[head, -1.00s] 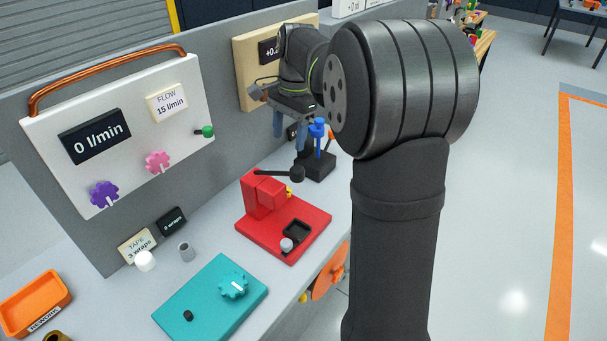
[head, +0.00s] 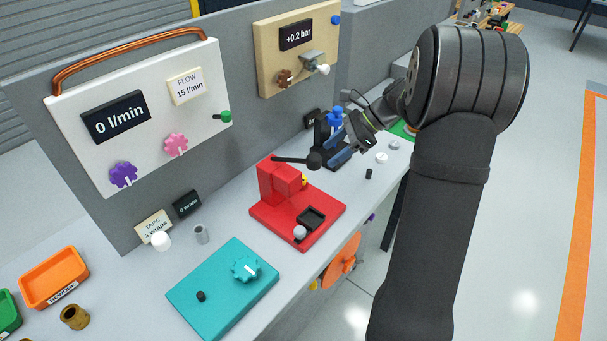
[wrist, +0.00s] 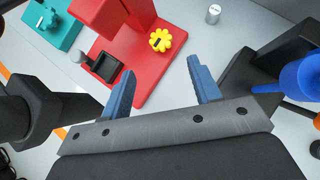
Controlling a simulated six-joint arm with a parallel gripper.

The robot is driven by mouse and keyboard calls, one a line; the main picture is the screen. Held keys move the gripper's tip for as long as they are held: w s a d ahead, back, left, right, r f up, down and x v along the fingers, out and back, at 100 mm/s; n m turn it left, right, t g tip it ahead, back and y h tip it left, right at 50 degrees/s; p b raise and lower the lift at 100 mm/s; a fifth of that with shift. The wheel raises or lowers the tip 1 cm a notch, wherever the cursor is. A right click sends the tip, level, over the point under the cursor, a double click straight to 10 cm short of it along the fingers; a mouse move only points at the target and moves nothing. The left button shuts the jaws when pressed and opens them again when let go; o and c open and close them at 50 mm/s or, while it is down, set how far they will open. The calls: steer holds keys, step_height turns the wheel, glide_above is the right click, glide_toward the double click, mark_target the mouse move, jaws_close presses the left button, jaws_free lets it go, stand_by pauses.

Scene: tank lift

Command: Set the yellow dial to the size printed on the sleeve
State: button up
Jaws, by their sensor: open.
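The yellow dial (head: 304,180) is a small lobed knob on the side of the red press (head: 318,226). In the wrist view the dial (wrist: 160,40) shows whole, with a dark slot in its middle, beyond and between my fingertips. My gripper (head: 333,150) is open and empty, its blue fingers right of the red press and apart from the dial; the fingers also show in the wrist view (wrist: 160,70). A small grey cylinder (head: 201,234), possibly the sleeve, stands on the bench; it also shows in the wrist view (wrist: 213,14). I cannot read any size on it.
A black holder with a blue-topped tool (head: 336,117) stands close beside my gripper. The press's black lever (head: 296,160) sticks out above the dial. A teal block (head: 222,290) lies at the front. White and beige panels (head: 150,110) line the back.

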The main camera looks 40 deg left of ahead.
steer(key=x, duration=1.1)
steer(key=shift+s+a+f, duration=0.1)
steer(key=shift+f, duration=0.05)
steer(key=c, duration=1)
steer(key=shift+a+n+g+h, duration=0.1)
steer(key=shift+n+g+h, duration=0.45)
steer(key=shift+n+h, duration=0.7)
steer(key=shift+a+n+g+h, duration=0.15)
steer(key=shift+n+g+h, duration=0.5)
steer(key=shift+n, duration=1.1)
